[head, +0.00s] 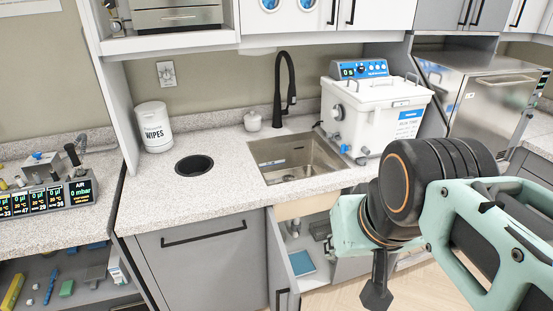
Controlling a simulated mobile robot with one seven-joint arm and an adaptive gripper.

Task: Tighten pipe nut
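No pipe nut can be made out in the head view. The cabinet under the sink (298,178) stands open, and a small greyish pipe-like part (293,229) shows inside, too small to tell in detail. My mint-green and black arm fills the right side, in front of the counter. A dark piece (377,288) hangs down below its wrist, right of the open cabinet; it may be my gripper or something in it. The fingertips cannot be told apart, so open or shut is unclear. My arm hides part of the cabinet's right side.
The open cabinet door (283,262) stands out at the left of the opening. A blue flat item (302,263) lies inside. A black faucet (282,90), a white wipes tub (154,127) and a white bath unit (374,115) stand on the counter. Floor shows below my arm.

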